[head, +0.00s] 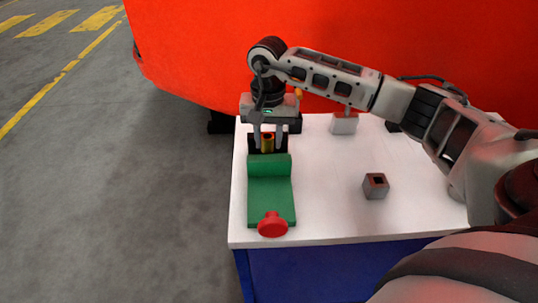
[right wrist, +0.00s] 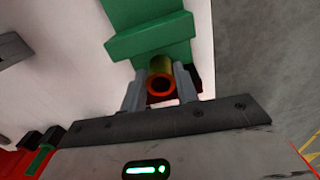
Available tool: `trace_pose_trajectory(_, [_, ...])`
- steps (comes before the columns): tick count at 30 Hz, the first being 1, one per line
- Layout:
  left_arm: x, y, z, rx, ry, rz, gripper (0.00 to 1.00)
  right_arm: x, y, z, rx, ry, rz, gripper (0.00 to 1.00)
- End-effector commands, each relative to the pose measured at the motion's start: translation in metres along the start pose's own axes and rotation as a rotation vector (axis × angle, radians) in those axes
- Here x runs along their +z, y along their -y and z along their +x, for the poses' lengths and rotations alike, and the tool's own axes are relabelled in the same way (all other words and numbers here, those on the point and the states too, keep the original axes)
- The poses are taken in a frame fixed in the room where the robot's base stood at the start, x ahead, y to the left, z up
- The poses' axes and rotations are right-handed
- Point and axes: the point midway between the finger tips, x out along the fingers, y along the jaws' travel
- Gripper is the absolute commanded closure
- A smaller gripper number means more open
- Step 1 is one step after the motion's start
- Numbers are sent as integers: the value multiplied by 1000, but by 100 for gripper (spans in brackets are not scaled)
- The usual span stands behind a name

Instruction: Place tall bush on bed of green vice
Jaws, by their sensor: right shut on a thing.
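The green vice (head: 270,200) lies at the left side of the white table top, with its red knob (head: 272,224) towards me. Its raised green jaw also shows in the right wrist view (right wrist: 150,36). My right gripper (head: 267,139) points down at the far end of the vice. It is shut on the tall bush (head: 267,144), a brassy yellow tube whose open, orange-red rimmed end shows in the right wrist view (right wrist: 160,86). The bush is upright just behind the green jaw. Its lower end is hidden, so I cannot tell whether it touches the bed. My left gripper is out of view.
A grey square block with a hole (head: 375,187) stands right of the vice. A pale block (head: 344,123) stands at the back of the table (head: 330,215), under my right arm. The large red nosecone (head: 200,45) is close behind the table. The table's front middle is clear.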

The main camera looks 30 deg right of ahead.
Motion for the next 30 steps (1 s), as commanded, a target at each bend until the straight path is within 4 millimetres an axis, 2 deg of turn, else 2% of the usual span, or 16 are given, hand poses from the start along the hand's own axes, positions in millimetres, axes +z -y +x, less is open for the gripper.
trace_pose_trajectory(5, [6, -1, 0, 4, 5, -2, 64, -4, 0, 4, -1, -1, 0, 98])
trace_pose_trajectory(9, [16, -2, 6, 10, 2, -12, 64, -9, -1, 24, 0, 2, -2, 98])
trace_pose_trajectory(13, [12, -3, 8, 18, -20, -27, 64, -9, -1, 41, 0, 1, -1, 98])
trace_pose_trajectory(19, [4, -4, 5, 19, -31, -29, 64, -9, -1, 40, -1, -1, 0, 98])
trace_pose_trajectory(25, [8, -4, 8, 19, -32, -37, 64, -9, -1, 45, -1, -1, -1, 98])
trace_pose_trajectory(26, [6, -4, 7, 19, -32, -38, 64, -9, -1, 43, 0, -1, 0, 62])
trace_pose_trajectory(27, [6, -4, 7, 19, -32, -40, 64, -9, -1, 43, 0, 0, 0, 51])
trace_pose_trajectory(30, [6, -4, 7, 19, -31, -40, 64, -9, -1, 43, 0, 0, 0, 48])
